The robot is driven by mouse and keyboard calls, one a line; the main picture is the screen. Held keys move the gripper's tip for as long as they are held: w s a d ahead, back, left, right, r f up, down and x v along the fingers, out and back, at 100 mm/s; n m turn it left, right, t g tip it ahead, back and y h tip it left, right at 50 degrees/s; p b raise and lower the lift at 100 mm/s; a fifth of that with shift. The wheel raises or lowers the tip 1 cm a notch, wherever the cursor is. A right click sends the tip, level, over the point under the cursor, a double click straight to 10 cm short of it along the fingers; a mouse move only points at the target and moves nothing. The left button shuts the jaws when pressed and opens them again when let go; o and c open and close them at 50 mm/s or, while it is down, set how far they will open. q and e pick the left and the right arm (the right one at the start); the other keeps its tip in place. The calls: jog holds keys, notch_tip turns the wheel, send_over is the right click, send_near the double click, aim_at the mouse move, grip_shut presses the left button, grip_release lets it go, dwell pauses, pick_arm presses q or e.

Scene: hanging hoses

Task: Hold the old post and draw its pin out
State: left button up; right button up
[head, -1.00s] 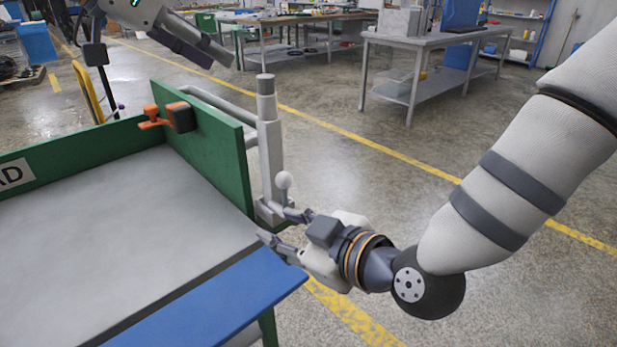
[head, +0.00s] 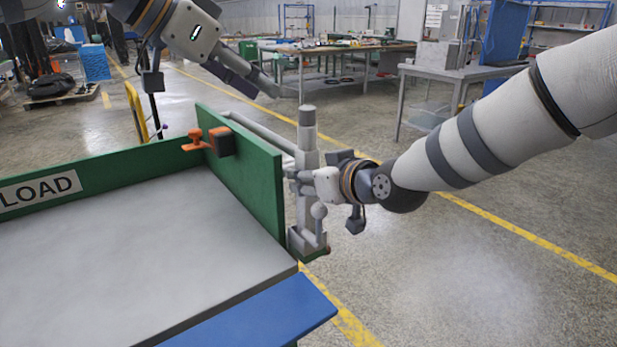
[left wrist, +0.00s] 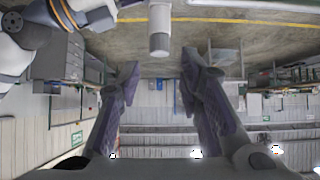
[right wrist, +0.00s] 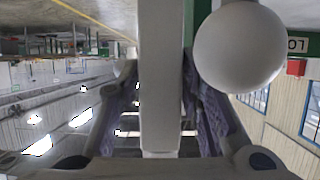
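The old post (head: 307,170), a grey upright with a darker cap, stands outside the green end panel. My right gripper (head: 296,180) is at the post's mid-height, above the knob. In the right wrist view the post (right wrist: 162,75) passes between its fingers, which look spread around it; contact is unclear. The ball (right wrist: 240,47) is large beside the right finger. My left gripper (head: 265,84) is open and empty, up and left of the cap. The left wrist view shows the post's top (left wrist: 159,30) ahead.
A green-walled bench (head: 130,250) with a grey top and a blue front edge (head: 265,315) fills the left. An orange and black clamp (head: 213,141) sits on its end panel. A grey rail (head: 258,128) runs to the post.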

jog(key=shift+w+a+f, duration=0.1)
jog(key=shift+w+a, duration=0.05)
jog(key=shift+w, duration=0.1)
